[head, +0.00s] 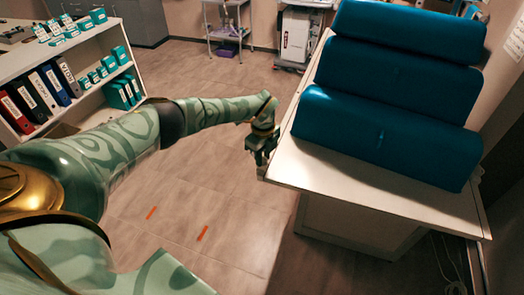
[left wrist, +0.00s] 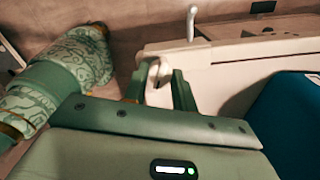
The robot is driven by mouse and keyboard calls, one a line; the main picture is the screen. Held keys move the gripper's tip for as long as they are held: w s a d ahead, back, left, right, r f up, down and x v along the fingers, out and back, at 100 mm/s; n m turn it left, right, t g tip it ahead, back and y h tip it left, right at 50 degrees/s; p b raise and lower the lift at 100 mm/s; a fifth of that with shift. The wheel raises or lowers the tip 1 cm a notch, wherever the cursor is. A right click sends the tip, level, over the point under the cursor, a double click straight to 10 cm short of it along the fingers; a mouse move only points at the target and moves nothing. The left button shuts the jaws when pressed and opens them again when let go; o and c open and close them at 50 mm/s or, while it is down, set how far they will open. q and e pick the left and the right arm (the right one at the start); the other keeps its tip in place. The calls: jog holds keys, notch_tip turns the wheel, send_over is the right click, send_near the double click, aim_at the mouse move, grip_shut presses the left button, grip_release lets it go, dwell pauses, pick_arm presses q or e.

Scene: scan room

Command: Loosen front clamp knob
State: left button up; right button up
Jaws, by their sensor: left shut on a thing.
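My left gripper (head: 262,148) is at the left edge of the white table (head: 310,168), near its front corner. In the left wrist view its two green fingers (left wrist: 158,88) stand either side of a small pale knob (left wrist: 156,72) at the table's edge, and it is shut on this knob. I take this for the front clamp knob; the gripper hides it in the head view. How far it is turned cannot be told. My right gripper is in neither view.
Blue bolsters (head: 385,140) lie on the table. A white upright post (left wrist: 191,24) stands farther along its edge in the left wrist view. A shelf with binders (head: 55,85) is at left. Floor between is clear, with two orange strips (head: 202,233).

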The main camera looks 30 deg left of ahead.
pick_arm(q)
jog(key=shift+w+r+n+p, duration=0.1)
jog(key=shift+n+p, duration=1.15)
jog(key=shift+n, duration=0.95)
jog(key=o, duration=1)
notch_tip(320, 180, up, 7)
jog(key=p, duration=0.3)
notch_tip(320, 180, up, 9)
jog(key=p, duration=0.1)
jog(key=shift+r, duration=0.15)
jog(key=shift+d, duration=0.1)
